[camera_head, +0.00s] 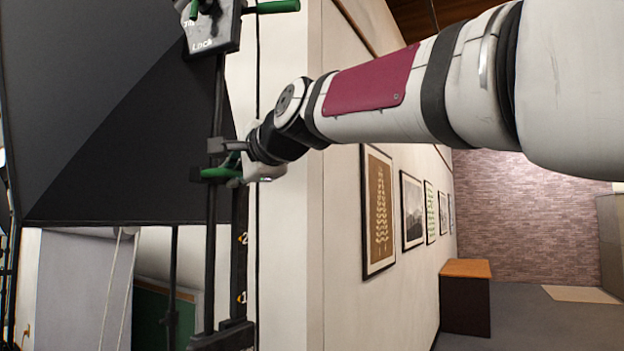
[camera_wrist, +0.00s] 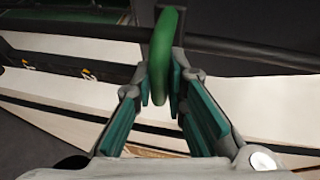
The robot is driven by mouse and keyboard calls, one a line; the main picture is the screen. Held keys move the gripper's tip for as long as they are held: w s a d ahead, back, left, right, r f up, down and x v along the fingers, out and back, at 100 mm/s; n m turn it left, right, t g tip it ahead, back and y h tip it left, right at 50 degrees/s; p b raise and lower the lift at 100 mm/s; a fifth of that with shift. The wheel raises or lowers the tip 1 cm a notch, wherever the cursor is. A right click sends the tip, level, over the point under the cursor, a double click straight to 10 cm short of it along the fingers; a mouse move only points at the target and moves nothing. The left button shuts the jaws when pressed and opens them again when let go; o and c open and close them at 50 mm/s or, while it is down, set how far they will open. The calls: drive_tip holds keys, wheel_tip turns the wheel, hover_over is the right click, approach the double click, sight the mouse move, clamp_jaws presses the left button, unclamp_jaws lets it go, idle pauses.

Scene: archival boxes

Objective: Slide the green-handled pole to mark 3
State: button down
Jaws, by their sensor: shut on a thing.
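The green handle (camera_head: 215,174) sits on a dark upright pole (camera_head: 211,250) left of centre in the head view. My gripper (camera_head: 236,164) meets it from the right. In the wrist view, my gripper (camera_wrist: 160,95) is shut on the green handle (camera_wrist: 166,50), which stands between its teal-padded fingers. The dark marked rail (camera_head: 239,275) runs beside the pole, with yellow marks 2 (camera_head: 243,239) and 1 (camera_head: 241,297) below the gripper. I cannot make out mark 3. In the wrist view, the rail (camera_wrist: 60,70) shows two small yellow marks, too small to read.
A grey plate lettered "Lock" (camera_head: 210,35) and another green handle (camera_head: 277,6) are above. A large dark panel (camera_head: 110,110) lies left of the pole. A wall with framed pictures (camera_head: 378,210) and a wood-topped cabinet (camera_head: 465,295) are to the right.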

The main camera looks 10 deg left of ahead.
drive_tip(key=shift+d+r, duration=0.15)
drive_tip(key=shift+r, duration=0.15)
drive_tip(key=c, duration=1.6)
unclamp_jaws()
drive_tip(key=shift+w, duration=0.1)
drive_tip(key=shift+c, duration=0.2)
drive_tip(key=shift+f, duration=0.1)
drive_tip(key=v, duration=1.2)
